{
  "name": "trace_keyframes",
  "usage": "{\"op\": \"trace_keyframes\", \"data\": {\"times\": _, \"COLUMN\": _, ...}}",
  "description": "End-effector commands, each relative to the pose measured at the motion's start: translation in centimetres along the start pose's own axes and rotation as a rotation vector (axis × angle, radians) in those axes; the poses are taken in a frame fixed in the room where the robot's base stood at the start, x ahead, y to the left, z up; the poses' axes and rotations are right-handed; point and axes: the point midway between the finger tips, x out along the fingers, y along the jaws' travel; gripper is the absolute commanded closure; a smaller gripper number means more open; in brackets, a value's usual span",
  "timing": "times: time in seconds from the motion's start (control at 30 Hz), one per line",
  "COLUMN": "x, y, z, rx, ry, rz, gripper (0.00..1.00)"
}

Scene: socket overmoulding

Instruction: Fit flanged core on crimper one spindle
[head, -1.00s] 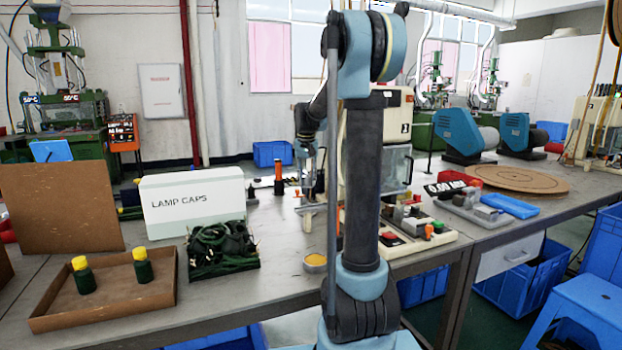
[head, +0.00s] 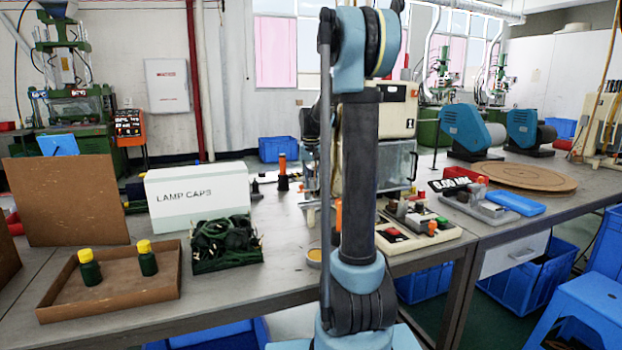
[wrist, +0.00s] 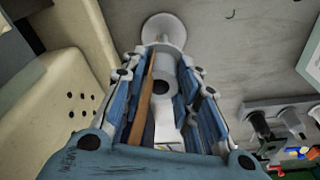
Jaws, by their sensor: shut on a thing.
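My gripper (wrist: 166,64) shows in the wrist view with its blue fingers on both sides of a pale grey flanged core (wrist: 163,74). It is shut on the core. The core's hollow end faces the camera, and a round pale disc, apparently its flange, shows at the far end. A brown-orange strip (wrist: 142,105) lies along the left finger. Crimper one seems to be the cream machine (head: 378,140), partly hidden by my arm in the head view. A cream housing (wrist: 62,105) fills the left of the wrist view. I cannot make out the spindle.
A lamp caps box (head: 197,198), a tray of dark green cables (head: 226,262) and a cardboard tray (head: 110,305) with two yellow-capped bottles stand on the left bench. An orange and black post (head: 282,175) stands behind. Parts and a blue tray (head: 516,202) are on the right.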

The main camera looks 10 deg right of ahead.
Motion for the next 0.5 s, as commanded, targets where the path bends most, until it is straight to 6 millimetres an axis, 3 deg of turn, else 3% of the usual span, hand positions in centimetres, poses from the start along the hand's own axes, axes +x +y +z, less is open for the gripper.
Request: {"op": "trace_keyframes", "data": {"times": 0.5, "x": 2.5, "y": -0.3, "z": 0.4, "rx": -0.003, "ry": 0.000, "rz": -0.001, "gripper": 0.88}}
